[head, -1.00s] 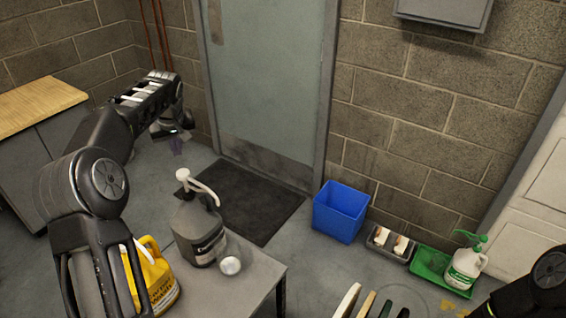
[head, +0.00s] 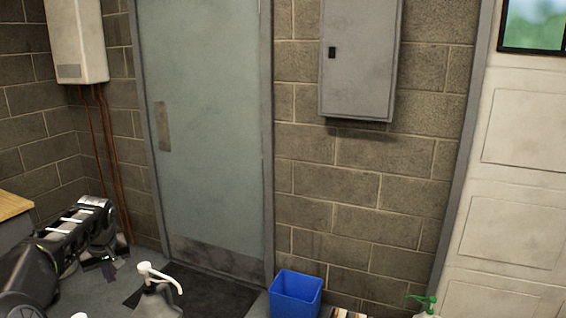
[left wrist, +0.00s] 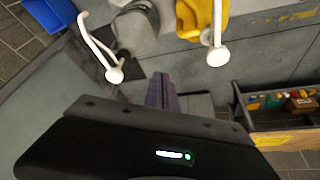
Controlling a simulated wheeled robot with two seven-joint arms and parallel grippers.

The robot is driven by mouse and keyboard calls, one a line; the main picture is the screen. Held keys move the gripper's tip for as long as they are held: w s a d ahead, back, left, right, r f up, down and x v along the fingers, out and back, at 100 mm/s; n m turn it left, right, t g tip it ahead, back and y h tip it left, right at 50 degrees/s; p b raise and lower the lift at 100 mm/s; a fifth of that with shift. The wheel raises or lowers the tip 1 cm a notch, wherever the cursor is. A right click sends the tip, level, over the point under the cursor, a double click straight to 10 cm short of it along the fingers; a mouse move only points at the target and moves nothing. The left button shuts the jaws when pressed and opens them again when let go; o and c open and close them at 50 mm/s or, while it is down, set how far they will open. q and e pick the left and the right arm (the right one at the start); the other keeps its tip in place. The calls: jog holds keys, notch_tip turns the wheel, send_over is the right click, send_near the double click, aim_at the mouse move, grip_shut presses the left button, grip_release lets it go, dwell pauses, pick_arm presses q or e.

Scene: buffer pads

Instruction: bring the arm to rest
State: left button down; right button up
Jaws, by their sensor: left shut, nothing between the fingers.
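My left arm comes in at the lower left of the head view, bent at the elbow. Its gripper (head: 110,272) hangs at the end, in front of the door, and is shut and empty. In the left wrist view the closed purple-grey fingers (left wrist: 162,92) show with nothing between them. They are apart from the pump bottles. My right gripper is not in view.
A grey pump bottle (head: 158,302) stands at the bottom of the head view. A blue bin (head: 296,294) stands by the wall, right of the grey door (head: 205,130). In the left wrist view a yellow jug (left wrist: 203,18) and a crate of bottles (left wrist: 285,120) show.

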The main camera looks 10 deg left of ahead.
pick_arm(q)
jog(key=w+d+f+m+t+h, duration=0.2)
jog(key=w+d+f+m+t, duration=0.15)
jog(key=w+d+f, duration=0.45)
jog(key=s+d+f+m+h, duration=0.1)
jog(key=s+d+f, duration=0.2)
jog(key=d+f, duration=0.3)
jog(key=s+d+f+h+b, duration=0.1)
jog(key=s+d+f, duration=0.2)
jog(key=d+f, duration=0.3)
jog(key=s+d+f+m+h, duration=0.1)
jog(key=s+d+f, duration=0.2)
jog(key=d+f, duration=0.3)
jog(key=s+d+f+g, duration=0.2)
jog(key=s+d+f, duration=0.3)
jog(key=s, duration=0.6)
jog(key=s+d+f+m+g+h+b, duration=0.1)
jog(key=s+d+f+g, duration=0.1)
jog(key=s+d+f, duration=0.2)
jog(key=s+d+f+g+h+b, duration=0.1)
jog(key=s+d+f, duration=0.4)
jog(key=s, duration=1.3)
jog(key=d+g, duration=0.1)
jog(key=d, duration=0.3)
jog(key=shift+s+d+f, duration=0.15)
jog(key=shift+s+f, duration=0.15)
jog(key=shift+f, duration=0.05)
jog(key=shift+m+g, duration=0.25)
